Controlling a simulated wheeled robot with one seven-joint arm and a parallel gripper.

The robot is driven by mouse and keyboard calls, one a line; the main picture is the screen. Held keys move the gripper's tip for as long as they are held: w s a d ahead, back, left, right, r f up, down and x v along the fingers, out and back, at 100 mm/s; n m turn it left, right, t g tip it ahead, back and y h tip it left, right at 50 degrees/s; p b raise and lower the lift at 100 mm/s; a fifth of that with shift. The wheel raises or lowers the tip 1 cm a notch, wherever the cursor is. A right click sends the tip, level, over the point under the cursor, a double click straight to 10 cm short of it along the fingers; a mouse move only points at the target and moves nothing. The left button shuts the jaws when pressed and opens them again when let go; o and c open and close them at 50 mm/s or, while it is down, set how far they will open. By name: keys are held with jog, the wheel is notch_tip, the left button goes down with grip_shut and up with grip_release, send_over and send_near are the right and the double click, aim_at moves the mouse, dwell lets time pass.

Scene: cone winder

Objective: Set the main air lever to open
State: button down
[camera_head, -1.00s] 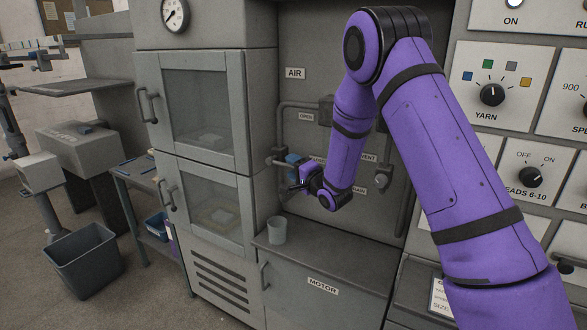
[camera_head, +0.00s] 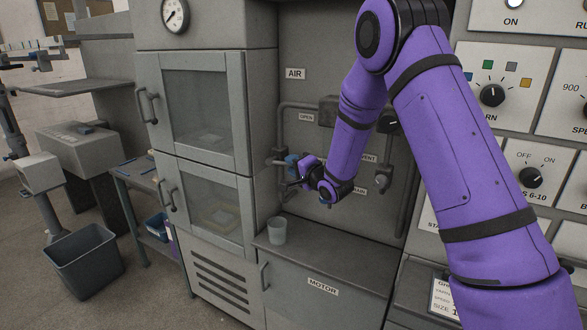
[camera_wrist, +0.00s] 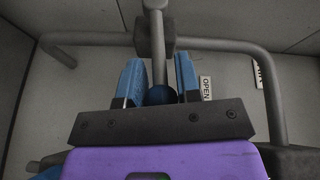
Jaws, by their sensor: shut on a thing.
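The main air lever shows in the wrist view as a grey stem (camera_wrist: 158,62) with a dark blue round knob (camera_wrist: 160,95) at its end. My gripper (camera_wrist: 159,84) has its two blue fingers on either side of the lever's knob end and is shut on it. In the head view my gripper (camera_head: 293,164) is at the pipework under the AIR sign (camera_head: 295,73); the lever is mostly hidden there. The OPEN label (camera_head: 306,117) is above my gripper in the head view, and right of the fingers in the wrist view (camera_wrist: 206,88).
A glass-door cabinet (camera_head: 245,130) stands close left. A grey cup (camera_head: 277,230) stands on the ledge below. Knob panels (camera_head: 491,95) are at the right, behind my arm.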

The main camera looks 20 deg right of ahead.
jog(key=r+g, duration=0.1)
jog(key=r+g+h, duration=0.1)
jog(key=r+n+g, duration=0.1)
jog(key=shift+w+a+r+h, duration=0.15)
jog(key=shift+w+a+h, duration=0.15)
jog(key=shift+w+h, duration=0.1)
jog(key=r+g, duration=0.1)
jog(key=w+a+r+n+g+h, duration=0.1)
jog(key=shift+g+h, duration=0.3)
jog(key=shift+g, duration=0.1)
jog(key=w+a+r+g+h, duration=0.1)
jog(key=a+r+n+g+h, duration=0.1)
jog(key=g, duration=0.1)
jog(key=shift+w+a, duration=0.15)
jog(key=shift+w, duration=0.25)
jog(key=shift+w+a+r+n+g+h, duration=0.15)
jog(key=shift+w+a+g+h, duration=0.2)
jog(key=shift+h, duration=0.2)
jog(key=shift+w+a+r+n+g+h, duration=0.15)
jog(key=shift+w+a+g+h, duration=0.1)
jog(key=shift+g+h, duration=0.25)
jog(key=shift+w+a+g+h, duration=0.5)
jog(key=shift+w+g+h, duration=0.1)
jog(key=shift+g+h, duration=0.2)
jog(key=c, duration=0.9)
grip_release()
jog(key=shift+f, duration=0.1)
jog(key=shift+r, duration=0.2)
